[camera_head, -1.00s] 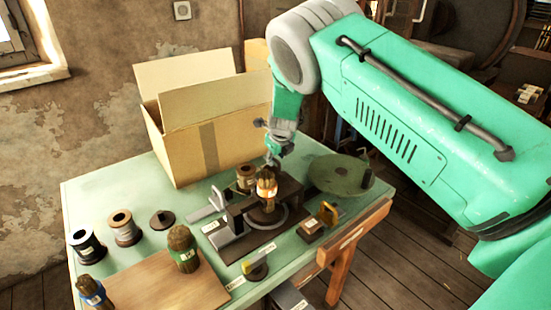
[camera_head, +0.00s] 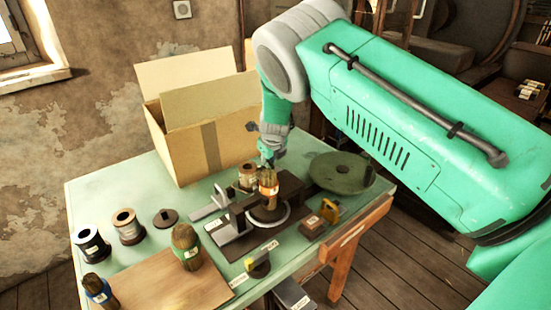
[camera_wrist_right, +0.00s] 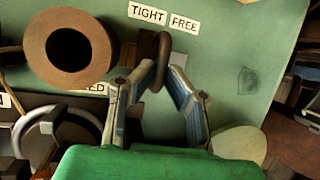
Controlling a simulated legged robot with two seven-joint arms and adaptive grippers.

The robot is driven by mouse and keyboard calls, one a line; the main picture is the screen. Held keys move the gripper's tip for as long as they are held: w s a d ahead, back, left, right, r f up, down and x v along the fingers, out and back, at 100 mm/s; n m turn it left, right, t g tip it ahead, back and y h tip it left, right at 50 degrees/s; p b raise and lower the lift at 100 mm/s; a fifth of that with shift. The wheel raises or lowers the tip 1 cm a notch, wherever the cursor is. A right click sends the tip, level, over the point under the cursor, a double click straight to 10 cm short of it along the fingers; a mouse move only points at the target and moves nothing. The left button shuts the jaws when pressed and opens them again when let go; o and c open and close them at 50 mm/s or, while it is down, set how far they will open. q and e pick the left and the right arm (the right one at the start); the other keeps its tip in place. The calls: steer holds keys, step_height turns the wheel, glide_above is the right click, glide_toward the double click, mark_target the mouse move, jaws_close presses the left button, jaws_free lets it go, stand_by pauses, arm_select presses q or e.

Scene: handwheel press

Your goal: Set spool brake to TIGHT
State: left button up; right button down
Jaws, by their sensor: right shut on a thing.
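In the right wrist view, a dark brown upright brake lever (camera_wrist_right: 162,46) stands between the two fingers of my right gripper (camera_wrist_right: 158,72), which is shut on it. A white TIGHT label (camera_wrist_right: 147,14) and a white FREE label (camera_wrist_right: 185,22) lie side by side on the green table just beyond it. The lever's far end shows near the gap between the labels. A brown spool (camera_wrist_right: 40,48) with a dark bore stands to the left. My left gripper is not in view.
An open cardboard box (camera_head: 185,145) stands at the back of the table. A dark press with a ring (camera_head: 287,215) is in front of the gripper. A round green disc (camera_head: 345,172) lies to the right. Several spools and a wooden board (camera_head: 165,290) are at the left.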

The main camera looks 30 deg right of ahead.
steer(key=a, duration=0.2)
steer(key=shift+a, duration=0.35)
steer(key=c, duration=1.6)
jaws_free()
steer(key=shift+s+d, duration=0.1)
steer(key=shift+d, duration=0.65)
steer(key=shift+a+r, duration=0.25)
steer(key=shift+a, duration=0.1)
steer(key=v, duration=1.1)
steer(key=shift+s+r, duration=0.15)
steer(key=shift+s, duration=0.05)
steer(key=shift+d, duration=0.25)
